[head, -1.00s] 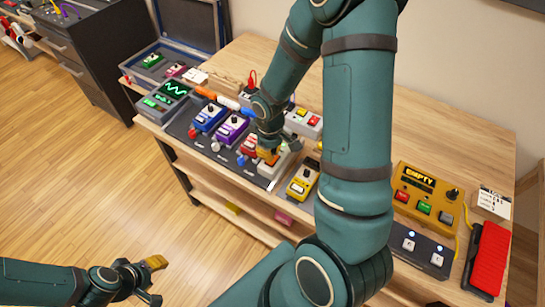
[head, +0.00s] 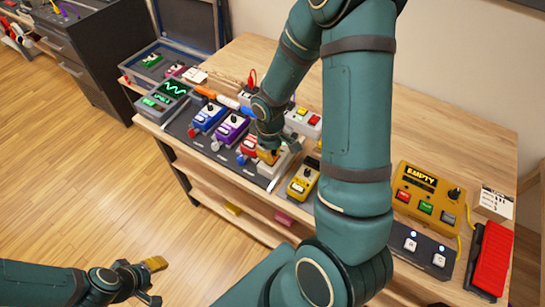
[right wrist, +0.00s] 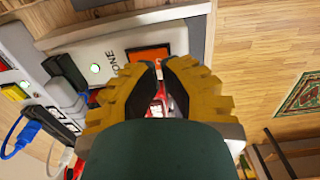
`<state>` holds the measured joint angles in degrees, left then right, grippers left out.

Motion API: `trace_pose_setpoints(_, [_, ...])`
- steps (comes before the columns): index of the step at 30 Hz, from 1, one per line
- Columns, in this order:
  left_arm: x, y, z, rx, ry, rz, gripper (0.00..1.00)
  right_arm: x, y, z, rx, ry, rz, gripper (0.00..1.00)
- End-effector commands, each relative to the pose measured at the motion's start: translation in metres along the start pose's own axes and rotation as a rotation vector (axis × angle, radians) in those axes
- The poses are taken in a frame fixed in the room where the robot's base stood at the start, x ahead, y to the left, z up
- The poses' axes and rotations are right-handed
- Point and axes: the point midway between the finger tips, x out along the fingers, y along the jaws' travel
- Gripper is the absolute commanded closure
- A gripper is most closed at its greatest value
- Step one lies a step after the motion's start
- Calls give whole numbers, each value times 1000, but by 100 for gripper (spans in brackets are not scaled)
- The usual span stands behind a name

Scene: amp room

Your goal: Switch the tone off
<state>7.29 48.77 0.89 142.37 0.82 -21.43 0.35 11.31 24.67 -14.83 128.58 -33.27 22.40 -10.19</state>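The tone box is a pale box (right wrist: 115,48) with an orange rocker switch (right wrist: 150,54) and a lit green light (right wrist: 95,68); the visible part of its label reads "ONE". In the head view the box (head: 285,165) stands on the bench, partly covered by my right gripper (head: 268,155). In the right wrist view the yellow fingertips (right wrist: 160,68) are together with nothing between them, close beside the switch. I cannot tell whether they touch it. My left gripper (head: 153,280) is open and empty, low over the floor, away from the bench.
A scope (head: 165,97) shows a green wave. A yellow unit reading "EMPTY" (head: 428,195) and a red pedal (head: 490,258) are at right. Cables lie behind the box.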

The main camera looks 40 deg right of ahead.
Motion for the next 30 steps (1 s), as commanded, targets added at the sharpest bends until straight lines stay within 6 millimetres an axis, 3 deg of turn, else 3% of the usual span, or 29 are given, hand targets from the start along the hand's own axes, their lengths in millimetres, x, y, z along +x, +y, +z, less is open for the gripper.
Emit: trace_pose_setpoints(30, [12,-4,2,0,0,0,53,14,0,0,0,0,0,100])
